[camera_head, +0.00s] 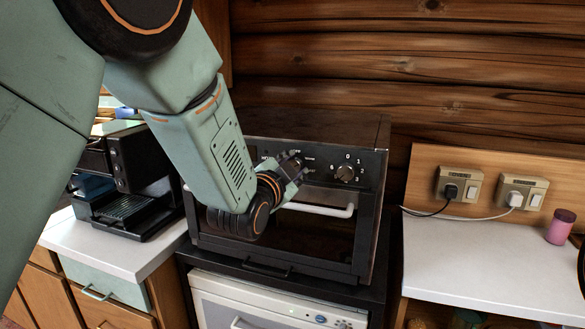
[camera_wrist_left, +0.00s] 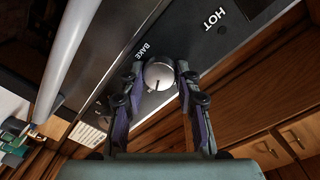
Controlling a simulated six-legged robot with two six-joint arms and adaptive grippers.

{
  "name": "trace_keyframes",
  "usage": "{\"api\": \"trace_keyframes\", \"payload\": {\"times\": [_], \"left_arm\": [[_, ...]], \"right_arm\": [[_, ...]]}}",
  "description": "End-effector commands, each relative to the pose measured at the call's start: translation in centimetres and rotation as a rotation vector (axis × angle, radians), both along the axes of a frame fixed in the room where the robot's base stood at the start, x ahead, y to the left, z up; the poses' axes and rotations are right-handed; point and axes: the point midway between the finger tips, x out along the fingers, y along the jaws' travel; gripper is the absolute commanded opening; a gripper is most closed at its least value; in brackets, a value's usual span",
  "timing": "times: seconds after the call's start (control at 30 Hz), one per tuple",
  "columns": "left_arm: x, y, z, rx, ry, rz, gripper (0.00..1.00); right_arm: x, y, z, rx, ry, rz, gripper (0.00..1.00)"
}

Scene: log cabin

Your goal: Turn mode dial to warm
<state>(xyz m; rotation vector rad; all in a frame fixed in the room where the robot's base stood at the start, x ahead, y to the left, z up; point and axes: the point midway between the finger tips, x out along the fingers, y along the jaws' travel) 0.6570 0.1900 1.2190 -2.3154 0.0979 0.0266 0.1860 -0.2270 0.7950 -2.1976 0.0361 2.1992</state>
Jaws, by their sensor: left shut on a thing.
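The black oven (camera_head: 305,243) stands on the counter in the head view, with a control strip along its front top. My left gripper (camera_head: 296,160) reaches its panel and covers the dial there. In the left wrist view a round silver dial (camera_wrist_left: 158,74) sits between the two fingers of the left gripper (camera_wrist_left: 160,68), which is shut on it. A dark line marks the dial's lower part. The words BAKE and HOT are printed on the panel near it. A warm label cannot be made out. My right gripper is out of view.
Another dial (camera_head: 345,173) is on the panel to the right of the gripper. A pale door handle (camera_head: 318,210) runs below. A coffee machine (camera_head: 125,180) stands left, and a white worktop (camera_head: 470,262) with a pink cup (camera_head: 561,227) is right.

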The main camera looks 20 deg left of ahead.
Motion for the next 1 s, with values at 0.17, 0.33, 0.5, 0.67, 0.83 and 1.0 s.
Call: {"api": "trace_keyframes", "payload": {"times": [0.17,0.33,0.5,0.67,0.83,1.0], "left_arm": [[0.0,-0.1,0.1,0.001,-0.001,-0.002,0.01],[0.0,0.0,0.1,0.0,-0.001,-0.001,0.45],[0.0,0.0,0.0,0.0,-0.001,-0.001,0.55],[0.0,0.0,0.0,-0.001,0.0,0.0,0.55],[-0.4,0.0,0.0,-0.001,0.001,-0.001,0.55],[-2.6,0.1,0.1,0.0,0.002,-0.001,0.55]], "right_arm": [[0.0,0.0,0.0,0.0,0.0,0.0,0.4],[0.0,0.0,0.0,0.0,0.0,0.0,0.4],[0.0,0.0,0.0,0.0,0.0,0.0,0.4],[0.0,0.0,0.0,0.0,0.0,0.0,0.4],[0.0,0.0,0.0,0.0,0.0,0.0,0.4],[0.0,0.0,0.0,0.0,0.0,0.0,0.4]]}}
